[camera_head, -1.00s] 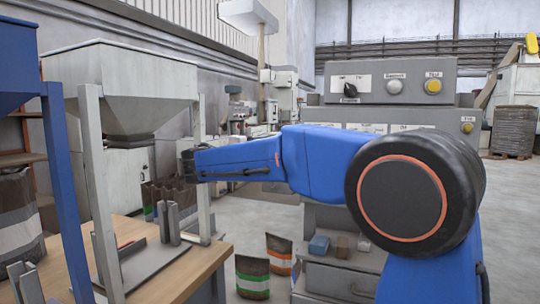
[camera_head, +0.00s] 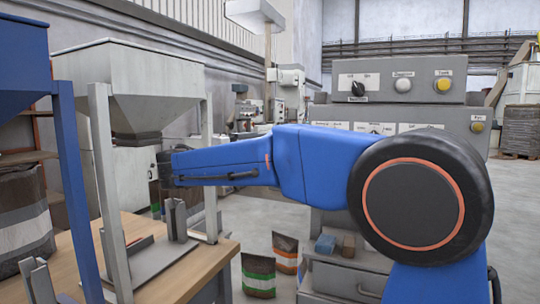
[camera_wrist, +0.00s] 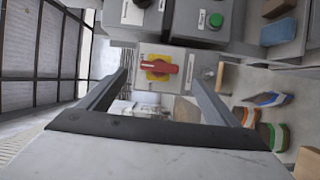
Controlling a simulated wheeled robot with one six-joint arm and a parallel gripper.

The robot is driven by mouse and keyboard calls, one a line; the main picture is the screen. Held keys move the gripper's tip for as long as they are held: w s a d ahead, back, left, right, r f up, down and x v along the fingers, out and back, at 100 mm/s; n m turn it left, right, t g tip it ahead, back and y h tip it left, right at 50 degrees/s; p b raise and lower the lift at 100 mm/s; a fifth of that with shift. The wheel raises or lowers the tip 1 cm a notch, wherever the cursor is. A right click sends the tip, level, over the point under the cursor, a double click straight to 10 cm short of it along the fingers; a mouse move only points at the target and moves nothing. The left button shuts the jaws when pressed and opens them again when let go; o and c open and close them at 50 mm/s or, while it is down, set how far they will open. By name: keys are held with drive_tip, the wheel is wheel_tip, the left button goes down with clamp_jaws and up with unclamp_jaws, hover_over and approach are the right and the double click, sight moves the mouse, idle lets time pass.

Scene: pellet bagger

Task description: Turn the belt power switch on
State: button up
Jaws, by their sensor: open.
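In the wrist view a red rotary handle (camera_wrist: 160,68) sits on a yellow plate on a grey box. The handle lies roughly level across the picture. My gripper (camera_wrist: 160,80) is open, its two fingers spread to either side of the handle in the picture and apart from it. In the head view a black rotary knob (camera_head: 358,89) sits on the upper grey control panel (camera_head: 410,70), beside a white button and a yellow button. Labels are too small to read surely, so I cannot tell which is the belt power switch. The red handle is not visible in the head view.
A grey hopper (camera_head: 130,70) on legs stands over a wooden table (camera_head: 185,275) at the left. Printed bags (camera_head: 258,276) stand on the floor. A blue block (camera_head: 324,244) lies on a grey cabinet below the panel. Open floor lies at the right.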

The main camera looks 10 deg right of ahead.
drive_tip(key=shift+v, duration=2)
drive_tip(key=s+d+f+m+g+y, duration=0.1)
drive_tip(key=s+d+f+g+y, duration=0.2)
drive_tip(key=s+d+f, duration=0.55)
drive_tip(key=s+d+f+g+y, duration=0.25)
drive_tip(key=s+d+f, duration=0.35)
drive_tip(key=d, duration=0.5)
drive_tip(key=s+a+f+m+y, duration=0.1)
drive_tip(key=s+f+m+y, duration=0.4)
drive_tip(key=s+f, duration=1.5)
drive_tip(key=s+y, duration=0.3)
drive_tip(key=y, duration=0.1)
drive_tip(key=shift+a+t+y, duration=0.25)
drive_tip(key=shift+t+y, duration=0.1)
